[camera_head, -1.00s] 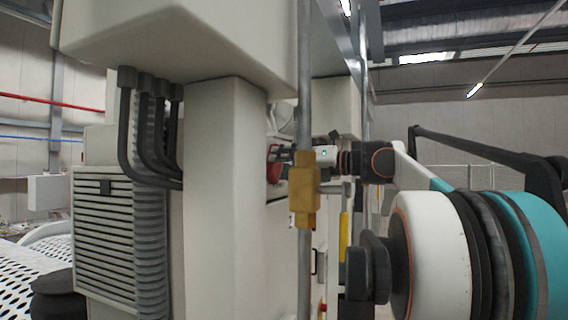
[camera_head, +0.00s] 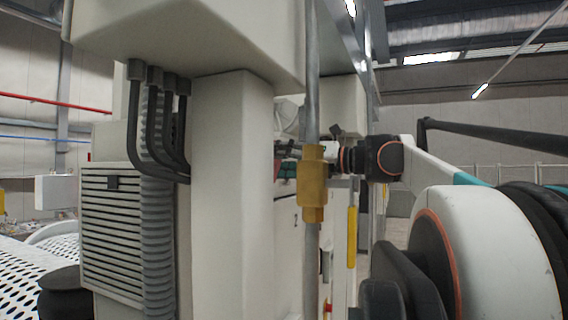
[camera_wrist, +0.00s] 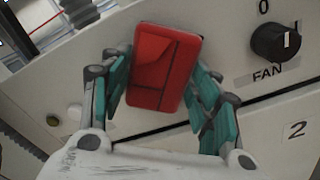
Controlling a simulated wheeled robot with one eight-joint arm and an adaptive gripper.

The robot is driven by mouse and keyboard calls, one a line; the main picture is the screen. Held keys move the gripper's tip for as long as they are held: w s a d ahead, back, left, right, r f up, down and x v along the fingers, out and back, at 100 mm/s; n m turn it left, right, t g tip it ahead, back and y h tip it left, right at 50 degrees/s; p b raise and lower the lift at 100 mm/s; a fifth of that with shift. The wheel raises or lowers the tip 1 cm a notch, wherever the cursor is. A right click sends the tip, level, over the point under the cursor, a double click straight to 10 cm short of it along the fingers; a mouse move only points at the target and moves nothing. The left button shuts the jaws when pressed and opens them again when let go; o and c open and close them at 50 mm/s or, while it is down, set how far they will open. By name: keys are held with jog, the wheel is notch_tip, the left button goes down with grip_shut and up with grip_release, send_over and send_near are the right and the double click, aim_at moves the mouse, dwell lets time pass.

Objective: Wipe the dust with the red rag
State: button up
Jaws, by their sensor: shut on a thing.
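In the wrist view, the red rag (camera_wrist: 165,68) looks like a blocky red pad between the teal finger pads of my gripper (camera_wrist: 158,80). My gripper is shut on it, in front of a white panel. In the head view, my gripper (camera_head: 287,152) is behind the vertical pipe and partly hidden by it and the column; I cannot make out the rag there. I cannot make out the dust in either view. Whether the rag touches the panel cannot be told.
A black FAN knob (camera_wrist: 276,42) is on the white panel (camera_wrist: 236,30), right of my gripper. A grey vertical pipe with a yellow fitting (camera_head: 312,184) stands close before my arm. A thick white column (camera_head: 230,190) with black cables (camera_head: 150,130) is to the left.

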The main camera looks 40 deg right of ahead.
jog(key=shift+s+a, duration=0.3)
jog(key=shift+a, duration=0.4)
jog(key=shift+s+a, duration=0.25)
jog(key=shift+a, duration=0.45)
jog(key=shift+d, duration=0.1)
jog(key=shift+s+d, duration=0.25)
jog(key=shift+s, duration=0.15)
jog(key=shift+v, duration=2.45)
jog(key=shift+a, duration=0.1)
jog(key=v, duration=0.3)
